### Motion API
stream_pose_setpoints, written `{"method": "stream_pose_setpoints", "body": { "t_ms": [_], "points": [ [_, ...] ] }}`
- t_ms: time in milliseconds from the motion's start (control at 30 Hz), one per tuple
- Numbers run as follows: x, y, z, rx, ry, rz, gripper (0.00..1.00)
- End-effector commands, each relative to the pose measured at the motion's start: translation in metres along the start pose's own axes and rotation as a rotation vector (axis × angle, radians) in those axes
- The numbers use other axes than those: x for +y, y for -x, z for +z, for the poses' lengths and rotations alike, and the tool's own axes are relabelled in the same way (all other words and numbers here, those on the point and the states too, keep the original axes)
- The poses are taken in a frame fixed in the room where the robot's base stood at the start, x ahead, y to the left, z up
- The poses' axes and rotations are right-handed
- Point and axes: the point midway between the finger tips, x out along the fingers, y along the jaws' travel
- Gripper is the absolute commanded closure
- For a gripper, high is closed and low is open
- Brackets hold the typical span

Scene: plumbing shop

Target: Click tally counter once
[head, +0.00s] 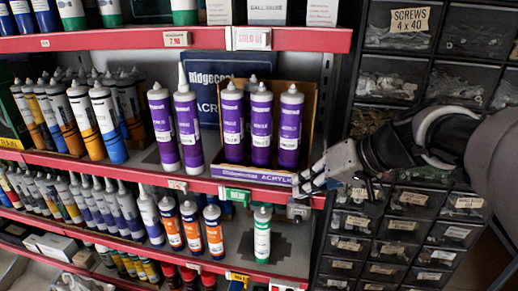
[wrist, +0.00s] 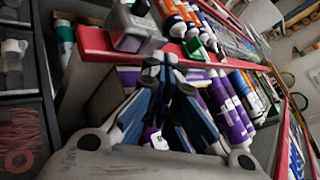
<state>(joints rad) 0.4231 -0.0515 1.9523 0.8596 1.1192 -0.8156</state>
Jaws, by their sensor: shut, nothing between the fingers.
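A small grey metal device that looks like the tally counter (wrist: 137,32) is at the red shelf edge in the wrist view, just past my fingertips. In the head view a small grey shape (head: 299,211) shows at the shelf edge below my fingers, partly hidden; it seems to be the same device. My gripper (head: 299,187) reaches in from the right, at the front right corner of the purple tube box. In the wrist view my gripper (wrist: 160,62) has its fingertips together with nothing between them. A small gap seems to separate them from the device; contact cannot be told.
Purple sealant tubes (head: 261,128) stand in an open carton (head: 240,173) left of my gripper. A lower shelf holds orange and white tubes (head: 192,228) and a green and white tube (head: 262,235). Black parts drawers (head: 389,227) stand close on the right.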

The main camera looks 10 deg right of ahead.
Motion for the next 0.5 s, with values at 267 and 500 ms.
{"method": "stream_pose_setpoints", "body": {
  "t_ms": [267,500],
  "points": [
    [-0.0062,0.0084,-0.0059,0.000,0.001,0.000,1.00],
    [-0.0062,0.0084,-0.0060,0.000,0.001,0.000,1.00]
  ]
}}
